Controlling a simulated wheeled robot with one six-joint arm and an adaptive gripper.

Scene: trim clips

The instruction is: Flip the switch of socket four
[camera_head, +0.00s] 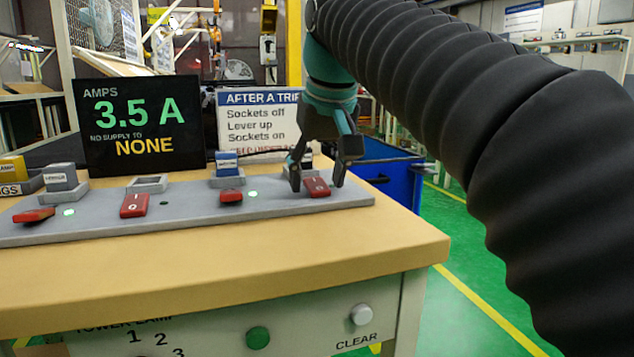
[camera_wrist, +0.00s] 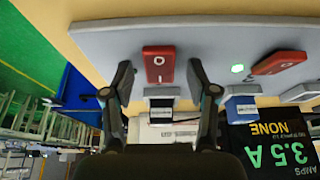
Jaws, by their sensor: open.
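The red rocker switch (camera_head: 317,187) of the fourth, rightmost socket lies on the grey strip (camera_head: 190,216). Its I and O marks show in the wrist view (camera_wrist: 158,64). My gripper (camera_head: 317,175) is open and empty above it. In the wrist view the fingertips (camera_wrist: 160,70) stand on either side of the switch; contact cannot be told. A plug (camera_wrist: 162,96) sits behind this switch, largely hidden in the head view. No lamp for this socket shows; a finger may cover it. The display (camera_head: 137,125) reads 3.5 A and "No supply to NONE".
Other red switches are the first (camera_head: 33,215), second (camera_head: 134,204) and third (camera_head: 230,197). Green lamps glow beside the first (camera_head: 69,212) and third (camera_head: 252,194); the second's is dark. The second socket (camera_head: 147,183) is empty. A sign (camera_head: 258,115) stands behind.

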